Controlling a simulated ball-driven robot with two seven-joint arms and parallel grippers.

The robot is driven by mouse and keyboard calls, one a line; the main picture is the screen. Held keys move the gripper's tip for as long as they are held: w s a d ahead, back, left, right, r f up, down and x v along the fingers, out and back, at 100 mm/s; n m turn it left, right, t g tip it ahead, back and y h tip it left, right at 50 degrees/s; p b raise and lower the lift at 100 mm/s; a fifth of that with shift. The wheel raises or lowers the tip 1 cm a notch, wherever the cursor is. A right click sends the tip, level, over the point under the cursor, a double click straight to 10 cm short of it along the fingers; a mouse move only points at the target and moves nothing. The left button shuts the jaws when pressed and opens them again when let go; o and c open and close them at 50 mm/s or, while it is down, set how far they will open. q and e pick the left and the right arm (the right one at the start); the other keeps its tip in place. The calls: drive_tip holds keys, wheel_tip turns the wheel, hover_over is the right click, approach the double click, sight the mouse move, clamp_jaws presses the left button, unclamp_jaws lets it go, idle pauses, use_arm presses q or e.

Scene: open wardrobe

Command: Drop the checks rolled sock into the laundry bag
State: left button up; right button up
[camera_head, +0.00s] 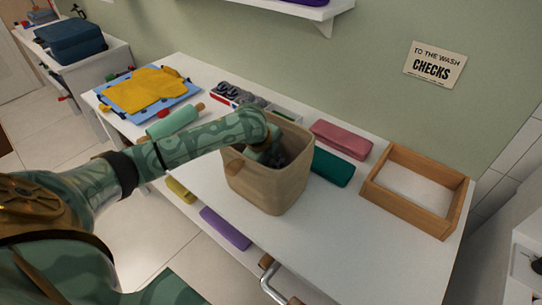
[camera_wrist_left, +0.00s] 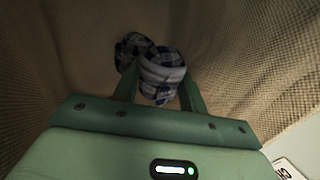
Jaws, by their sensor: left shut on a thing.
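The laundry bag (camera_head: 262,188) is a tan woven, open-topped bin standing on the white table. My left arm reaches over its rim, and my left gripper (camera_head: 268,155) is down inside the opening. In the left wrist view, the checks rolled sock (camera_wrist_left: 162,75), blue and white, is between the fingers of my left gripper (camera_wrist_left: 158,90), which is shut on it. Woven bag walls surround it there. In the head view, the arm and rim partly hide what is in the bag. My right gripper is not in view.
A wooden tray (camera_head: 440,214) sits at the table's right. A yellow cloth (camera_head: 150,86) lies at back left. A sign reading "To the wash: checks" (camera_head: 434,65) hangs above.

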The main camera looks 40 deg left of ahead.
use_arm(q)
drive_tip(key=shift+f, duration=0.2)
drive_tip(key=o, duration=1)
drive_tip(key=shift+o, duration=0.6)
wheel_tip(320, 180, up, 9)
drive_tip(key=p, duration=1)
drive_tip(key=shift+r, duration=0.1)
